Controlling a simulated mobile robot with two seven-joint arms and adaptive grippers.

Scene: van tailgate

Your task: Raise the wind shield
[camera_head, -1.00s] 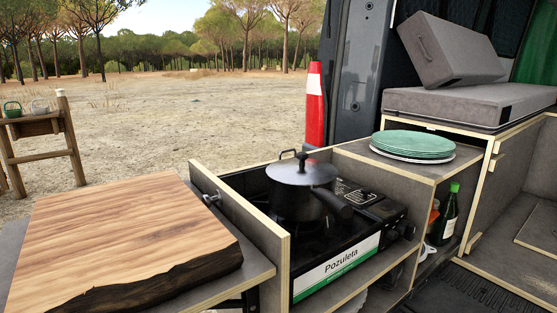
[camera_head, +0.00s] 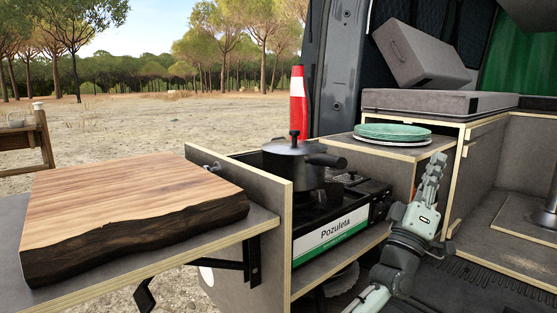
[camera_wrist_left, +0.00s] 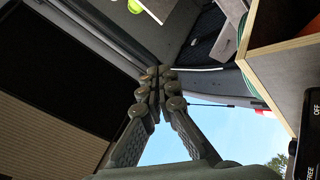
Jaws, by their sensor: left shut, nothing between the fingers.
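A grey panel with pale plywood edges (camera_head: 262,212) stands upright along the left side of the gas stove (camera_head: 335,232); I cannot tell for sure whether it is the wind shield. A small metal latch (camera_head: 212,167) sits at its far upper part. My left gripper (camera_head: 436,163) points upward, right of the stove and in front of the plate shelf, its fingers shut and empty. It also shows in the left wrist view (camera_wrist_left: 162,80), fingertips together, touching nothing that I can see. My right gripper is not in view.
A black pot (camera_head: 295,165) stands on the stove. Green plates (camera_head: 393,132) lie on the shelf behind. A thick wooden board (camera_head: 130,210) rests on the side table at left. Grey cushions (camera_head: 420,50) lie at the back right.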

